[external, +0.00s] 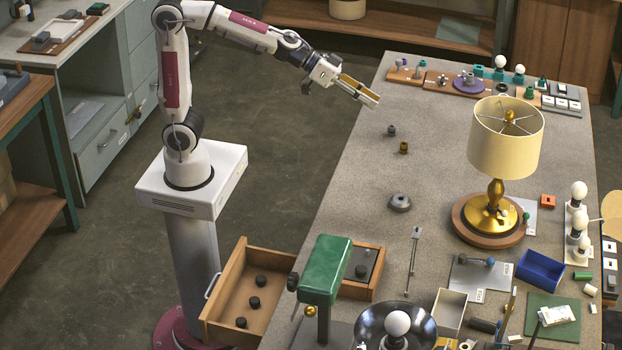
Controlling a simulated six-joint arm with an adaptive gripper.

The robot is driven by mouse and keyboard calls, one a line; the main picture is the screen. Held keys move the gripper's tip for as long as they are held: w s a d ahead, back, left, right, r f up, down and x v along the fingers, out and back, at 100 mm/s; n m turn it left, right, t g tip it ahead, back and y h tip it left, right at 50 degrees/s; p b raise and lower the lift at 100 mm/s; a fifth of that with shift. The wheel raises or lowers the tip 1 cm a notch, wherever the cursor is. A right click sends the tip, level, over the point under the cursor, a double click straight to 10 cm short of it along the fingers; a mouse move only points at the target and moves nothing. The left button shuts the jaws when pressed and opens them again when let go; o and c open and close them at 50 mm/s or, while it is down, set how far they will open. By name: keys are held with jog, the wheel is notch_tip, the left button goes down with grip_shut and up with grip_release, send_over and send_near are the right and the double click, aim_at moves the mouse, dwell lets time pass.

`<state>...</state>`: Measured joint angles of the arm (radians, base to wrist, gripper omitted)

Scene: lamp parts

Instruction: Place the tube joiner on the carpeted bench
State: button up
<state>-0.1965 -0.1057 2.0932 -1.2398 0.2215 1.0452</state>
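The carpeted bench (352,190) is the long bench with a grey speckled top on the right side of the external view. Two small fittings stand on its far left part: a dark grey one (391,130) and a brass-coloured one (403,148). Either could be the tube joiner; I cannot tell which part it is. My gripper (368,94) is raised near the bench's left edge, up and left of these fittings and apart from them. It points down and to the right. Its fingers are too small to show whether they are open or hold anything.
A lamp (505,135) with a cream shade stands on the right. A grey round part (400,202) lies mid-bench. Several bulbs and parts line the far edge. An open drawer (225,290) and a green-topped device (325,268) are at the near left. The bench's middle-left is mostly clear.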

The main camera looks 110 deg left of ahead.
jog(key=s+d+f+m+g+h, duration=0.1)
jog(key=s+d+f+m+g, duration=0.1)
jog(key=s+d, duration=0.45)
jog(key=s+d+f+m+g+h, duration=0.1)
jog(key=s+d+f+g+h, duration=0.15)
jog(key=s, duration=0.75)
jog(key=s+a+f+g+y, duration=0.1)
jog(key=s+a+f+y, duration=0.1)
jog(key=s, duration=0.6)
jog(key=s+a+f+g+y, duration=0.1)
jog(key=s+f+y, duration=0.1)
jog(key=s+f, duration=0.3)
jog(key=s, duration=0.3)
jog(key=shift+a, duration=0.35)
jog(key=shift+s+g, duration=0.1)
jog(key=shift+g, duration=0.15)
